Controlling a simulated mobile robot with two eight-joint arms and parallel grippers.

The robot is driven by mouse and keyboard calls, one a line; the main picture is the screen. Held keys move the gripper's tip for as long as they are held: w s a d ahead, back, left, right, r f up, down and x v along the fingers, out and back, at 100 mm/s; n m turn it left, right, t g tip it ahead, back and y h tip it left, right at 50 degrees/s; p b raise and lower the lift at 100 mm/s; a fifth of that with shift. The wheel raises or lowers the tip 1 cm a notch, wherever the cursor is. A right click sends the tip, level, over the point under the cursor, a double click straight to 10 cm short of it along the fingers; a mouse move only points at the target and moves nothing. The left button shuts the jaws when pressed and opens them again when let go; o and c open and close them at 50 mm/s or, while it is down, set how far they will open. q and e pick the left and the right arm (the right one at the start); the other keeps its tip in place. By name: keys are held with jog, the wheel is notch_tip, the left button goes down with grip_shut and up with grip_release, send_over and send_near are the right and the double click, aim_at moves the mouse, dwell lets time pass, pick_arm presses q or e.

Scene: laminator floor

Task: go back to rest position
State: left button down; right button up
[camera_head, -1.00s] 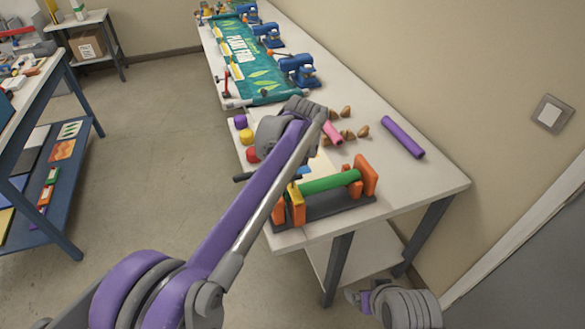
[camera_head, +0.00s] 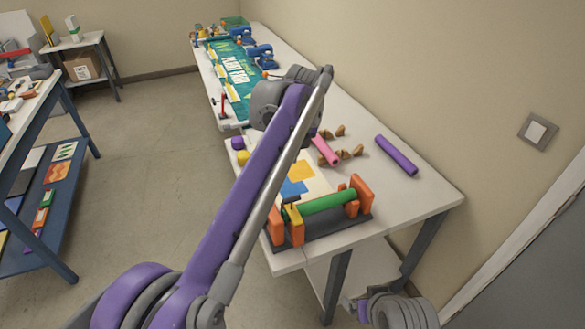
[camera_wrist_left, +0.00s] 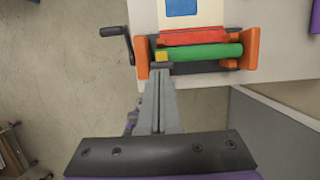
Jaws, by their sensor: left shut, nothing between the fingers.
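My left gripper (camera_wrist_left: 161,72) shows in the left wrist view, shut and empty. Its fingertips appear just in front of the laminator, near its yellow block (camera_wrist_left: 162,57); I cannot tell the gap. In the head view my purple left arm crosses the middle, and its gripper is not visible there. The laminator (camera_head: 320,231) stands on the near end of the bench, with a green roller (camera_head: 328,202) between orange end supports. Its crank handle (camera_wrist_left: 118,31) shows in the left wrist view. My right gripper cannot be made out.
The white bench (camera_head: 420,194) runs along the wall. On it are a pink roll (camera_head: 325,150), a purple roll (camera_head: 397,156), small brown pieces and a sheet with coloured squares. Blue machines and a green banner (camera_head: 233,78) lie farther back. A blue shelf unit stands left; open floor lies between.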

pick_arm(q)
jog(key=s+a+f+n+t, duration=0.1)
jog(key=s+a+f+n, duration=0.3)
jog(key=s+a+n, duration=1.05)
jog(key=s+a+f+n+t, duration=0.1)
jog(key=s+a+f+n, duration=0.2)
jog(key=s+f+n, duration=0.3)
jog(key=s+a+f+n+h, duration=0.1)
jog(key=s+a+f+n, duration=0.2)
jog(key=s+f+n, duration=0.4)
jog(key=s+n, duration=0.2)
jog(key=n, duration=0.2)
jog(key=shift+a+n+t, duration=0.35)
jog(key=shift+a+t, duration=0.05)
